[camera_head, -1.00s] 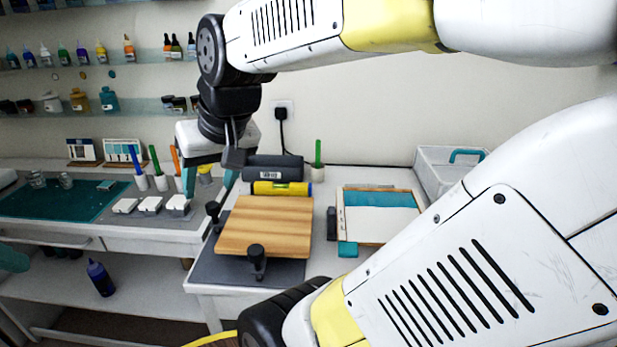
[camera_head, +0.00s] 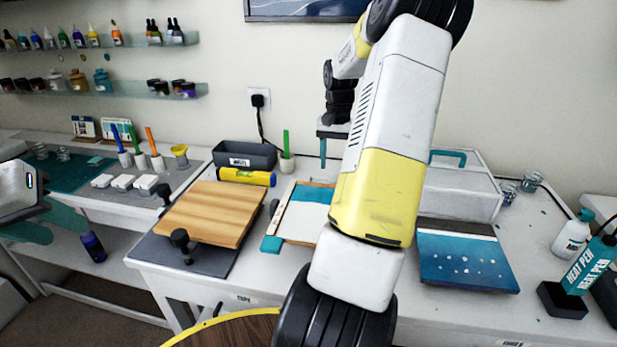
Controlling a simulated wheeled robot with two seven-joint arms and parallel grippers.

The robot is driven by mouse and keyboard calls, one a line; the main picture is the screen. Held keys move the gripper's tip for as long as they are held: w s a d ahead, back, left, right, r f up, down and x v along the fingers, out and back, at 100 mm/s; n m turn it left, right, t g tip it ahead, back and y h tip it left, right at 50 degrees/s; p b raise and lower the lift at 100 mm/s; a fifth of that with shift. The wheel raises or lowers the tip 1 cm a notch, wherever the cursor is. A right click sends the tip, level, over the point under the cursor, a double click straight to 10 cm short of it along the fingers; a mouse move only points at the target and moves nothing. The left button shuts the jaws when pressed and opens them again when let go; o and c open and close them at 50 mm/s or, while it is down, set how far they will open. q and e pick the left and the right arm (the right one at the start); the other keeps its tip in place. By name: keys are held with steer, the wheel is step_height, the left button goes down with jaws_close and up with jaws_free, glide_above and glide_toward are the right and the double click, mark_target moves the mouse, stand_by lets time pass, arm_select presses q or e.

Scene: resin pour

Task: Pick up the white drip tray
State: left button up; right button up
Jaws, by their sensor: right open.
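I cannot surely tell which thing is the white drip tray. A flat white panel with a teal band and a thin wooden rim (camera_head: 299,221) lies on the middle of the bench, its right part hidden behind my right arm. My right gripper (camera_head: 333,152) hangs above and behind it, near the wall, apart from the bench. One teal finger shows; it is open, with nothing seen in it. My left gripper (camera_head: 60,232) is at the left edge, with teal fingers and a grey-white body. Its opening is unclear.
A wooden board (camera_head: 212,212) with black clamps lies left of the panel. Behind are a dark bin (camera_head: 244,156) and yellow roll (camera_head: 247,177). A white box with a teal handle (camera_head: 460,190), a blue panel (camera_head: 466,258) and a heat pen (camera_head: 590,267) stand right.

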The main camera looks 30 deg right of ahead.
steer(key=f, duration=0.6)
steer(key=shift+s+a+f, duration=0.15)
steer(key=shift+s+a, duration=0.05)
steer(key=shift+s, duration=0.15)
steer(key=shift+c, duration=0.4)
jaws_close()
